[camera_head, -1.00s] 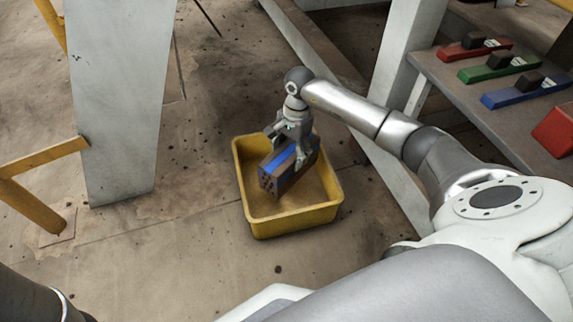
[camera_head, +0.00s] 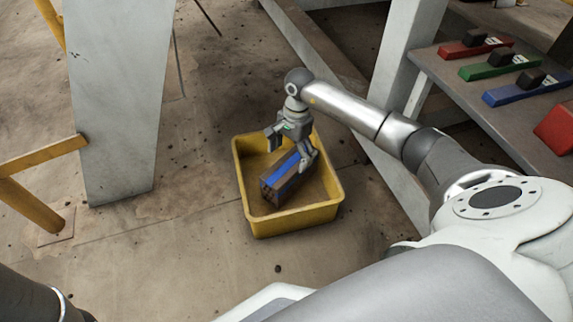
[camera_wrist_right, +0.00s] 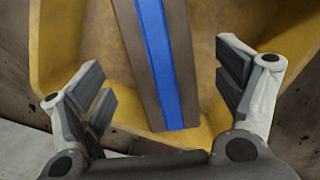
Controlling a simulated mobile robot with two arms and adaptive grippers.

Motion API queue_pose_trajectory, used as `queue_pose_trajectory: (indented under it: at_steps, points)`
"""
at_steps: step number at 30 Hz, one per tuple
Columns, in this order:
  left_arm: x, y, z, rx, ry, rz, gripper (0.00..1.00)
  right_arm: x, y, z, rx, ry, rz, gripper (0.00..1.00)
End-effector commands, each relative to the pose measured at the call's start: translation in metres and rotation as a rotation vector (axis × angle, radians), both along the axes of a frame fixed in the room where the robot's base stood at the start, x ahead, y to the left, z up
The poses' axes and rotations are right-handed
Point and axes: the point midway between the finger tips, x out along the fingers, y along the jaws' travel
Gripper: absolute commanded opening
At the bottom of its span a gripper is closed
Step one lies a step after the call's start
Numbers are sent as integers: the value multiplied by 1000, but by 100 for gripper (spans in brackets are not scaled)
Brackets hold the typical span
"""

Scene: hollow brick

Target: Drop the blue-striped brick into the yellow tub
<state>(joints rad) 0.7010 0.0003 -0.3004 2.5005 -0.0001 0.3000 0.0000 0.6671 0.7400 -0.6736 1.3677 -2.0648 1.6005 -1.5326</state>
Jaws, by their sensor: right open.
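The blue-striped brick (camera_head: 285,180) lies inside the yellow tub (camera_head: 297,220), on or close to its floor. My right gripper (camera_head: 291,148) is over the tub, just above the brick, with its fingers open. In the right wrist view the brick (camera_wrist_right: 158,65) shows between and beyond the spread fingers of the right gripper (camera_wrist_right: 168,92), with gaps on both sides. The tub's yellow wall (camera_wrist_right: 75,50) is behind it in that view. My left gripper is not in view.
A grey post (camera_head: 120,100) and a yellow rail (camera_head: 40,160) stand left of the tub. At right, a grey shelf (camera_head: 460,100) carries red, green and blue blocks with dark pieces on them. The floor around the tub's front and left is clear.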

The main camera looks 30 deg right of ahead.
Motion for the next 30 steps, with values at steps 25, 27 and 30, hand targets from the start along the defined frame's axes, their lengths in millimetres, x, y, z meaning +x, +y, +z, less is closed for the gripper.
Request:
queue_pose_trajectory:
  at_steps: [25,27,30]
  points:
    - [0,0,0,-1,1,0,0,6,-17,118,1,-4,0,87]
    - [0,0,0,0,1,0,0,6,-17,120,1,-4,0,87]
    - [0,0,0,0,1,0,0,6,-17,120,2,-3,0,87]
